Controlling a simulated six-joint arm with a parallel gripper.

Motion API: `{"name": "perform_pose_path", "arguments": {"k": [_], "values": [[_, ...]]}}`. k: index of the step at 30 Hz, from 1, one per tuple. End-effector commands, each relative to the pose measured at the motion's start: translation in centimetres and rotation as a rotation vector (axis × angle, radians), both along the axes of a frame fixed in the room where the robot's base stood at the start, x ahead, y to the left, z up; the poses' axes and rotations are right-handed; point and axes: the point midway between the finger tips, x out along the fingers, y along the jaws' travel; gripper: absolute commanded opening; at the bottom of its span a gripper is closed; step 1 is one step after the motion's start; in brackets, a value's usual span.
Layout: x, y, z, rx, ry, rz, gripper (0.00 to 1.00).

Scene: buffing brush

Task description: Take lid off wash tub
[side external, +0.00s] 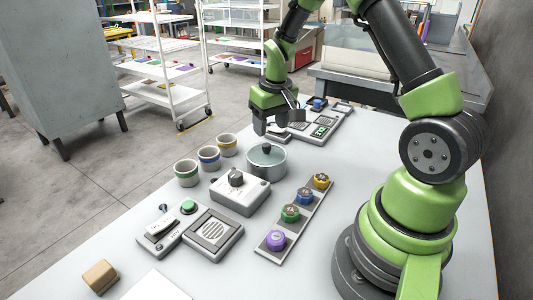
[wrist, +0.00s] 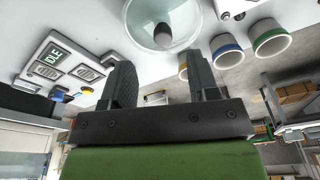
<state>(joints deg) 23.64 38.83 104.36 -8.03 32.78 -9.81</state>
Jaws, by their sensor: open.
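The wash tub (side external: 266,168) is a round grey metal pot on the table. Its pale glass lid (side external: 277,156) sits on top, with a dark knob (side external: 267,148) at the centre. In the wrist view the lid (wrist: 140,16) shows at the top edge, partly cut off, with the knob (wrist: 163,34) beyond my fingertips. My gripper (side external: 266,129) is open and empty, just above and behind the tub, apart from the knob. In the wrist view its fingers (wrist: 160,62) stand wide apart with nothing between them.
Cups with green (side external: 186,173), blue (side external: 208,158) and yellow (side external: 227,145) bands stand left of the tub. A white knob box (side external: 240,194) sits in front. A strip of coloured knobs (side external: 290,214) lies right; a panel with a green display (side external: 321,130) lies behind.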

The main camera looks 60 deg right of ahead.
Motion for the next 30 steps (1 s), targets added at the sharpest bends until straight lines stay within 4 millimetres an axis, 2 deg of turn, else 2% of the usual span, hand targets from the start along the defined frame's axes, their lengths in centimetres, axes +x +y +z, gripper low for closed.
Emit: {"name": "perform_pose_path", "arguments": {"k": [5,13,22,23,27,30], "values": [[0.3,0.0,-1.5,0.000,0.001,0.001,0.55],[1.0,0.0,-5.3,0.001,0.002,0.000,0.55],[1.2,-0.1,-5.8,-0.002,-0.001,0.000,0.55],[1.2,-0.1,-5.8,-0.002,-0.001,0.000,0.52],[1.2,-0.1,-5.8,-0.002,-0.001,0.000,0.20],[1.2,-0.1,-5.8,-0.001,-0.001,0.000,0.01]]}}
